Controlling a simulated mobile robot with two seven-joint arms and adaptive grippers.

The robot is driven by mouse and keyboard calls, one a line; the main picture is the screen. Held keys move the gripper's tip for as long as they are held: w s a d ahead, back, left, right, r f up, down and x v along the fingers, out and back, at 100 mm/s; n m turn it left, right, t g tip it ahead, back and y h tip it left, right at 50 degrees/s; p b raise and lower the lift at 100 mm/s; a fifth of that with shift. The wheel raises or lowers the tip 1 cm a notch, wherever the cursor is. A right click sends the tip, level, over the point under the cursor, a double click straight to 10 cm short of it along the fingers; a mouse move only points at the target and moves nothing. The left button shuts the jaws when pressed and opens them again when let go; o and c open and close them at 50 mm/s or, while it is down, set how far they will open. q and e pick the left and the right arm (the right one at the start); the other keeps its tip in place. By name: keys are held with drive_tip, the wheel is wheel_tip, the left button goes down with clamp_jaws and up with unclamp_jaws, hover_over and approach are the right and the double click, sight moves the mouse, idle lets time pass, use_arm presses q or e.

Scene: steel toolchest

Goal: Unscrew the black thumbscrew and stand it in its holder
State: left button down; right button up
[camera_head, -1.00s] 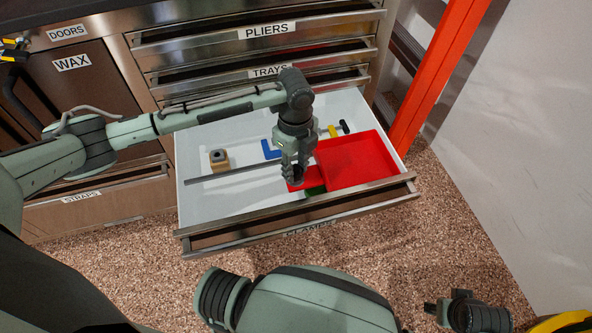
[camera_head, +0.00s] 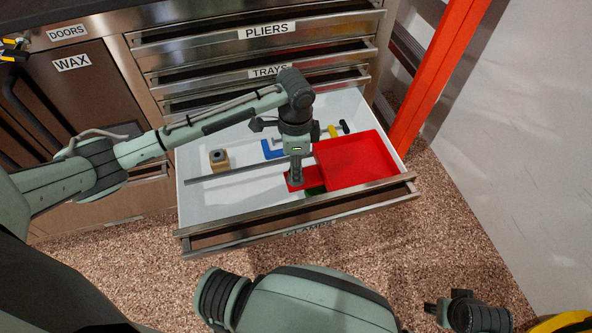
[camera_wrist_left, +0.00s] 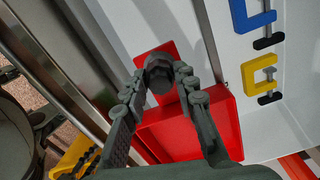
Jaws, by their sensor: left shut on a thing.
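My left gripper (camera_head: 296,181) points down over the front part of the open drawer. Its fingers are shut on the black thumbscrew (camera_wrist_left: 159,80), whose dark knob shows between the fingertips in the left wrist view. The thumbscrew is over a small red part (camera_wrist_left: 143,56) beside the red tray (camera_head: 356,160); its lower end is hidden. A tan block (camera_head: 220,167) with a dark round opening on top, apparently the holder, stands at the drawer's left, apart from the gripper. What may be my right gripper (camera_head: 440,309) is at the lower right, its fingers unclear.
A blue clamp (camera_head: 267,150) and a yellow clamp (camera_head: 333,131) lie behind the gripper. A thin grey divider (camera_head: 228,174) runs across the drawer (camera_head: 205,207). The steel front rail (camera_head: 215,230) is close in front. The drawer floor at left is mostly clear.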

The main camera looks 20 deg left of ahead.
use_arm(q)
drive_tip(key=n, duration=0.2)
drive_tip(key=shift+n, duration=0.3)
drive_tip(key=shift+n, duration=1)
drive_tip(key=n, duration=0.4)
drive_tip(key=shift+r, duration=0.7)
drive_tip(key=shift+r, duration=0.95)
drive_tip(key=shift+f, duration=1.75)
